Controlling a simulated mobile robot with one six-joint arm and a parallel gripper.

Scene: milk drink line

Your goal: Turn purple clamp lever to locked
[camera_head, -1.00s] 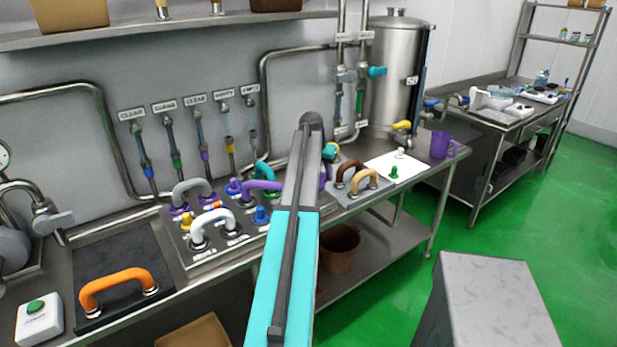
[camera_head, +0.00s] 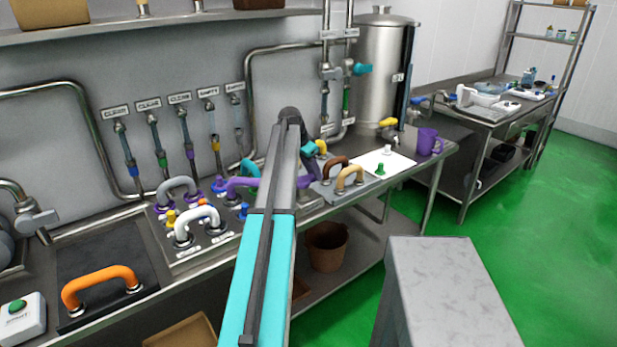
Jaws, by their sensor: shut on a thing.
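A small teal piece (camera_head: 310,148) and a yellow piece (camera_head: 321,147) show beside the arm's upper end. My gripper's fingers and anything between them are hidden behind my arm. The purple lever's locked or unlocked position is not readable.
A panel with grey (camera_head: 178,184) and white (camera_head: 195,222) handles stands left of my arm. Brown (camera_head: 335,164) and tan (camera_head: 350,176) handles stand right of it. An orange handle (camera_head: 100,283) is at front left. A purple mug (camera_head: 428,140) stands at the bench's right.

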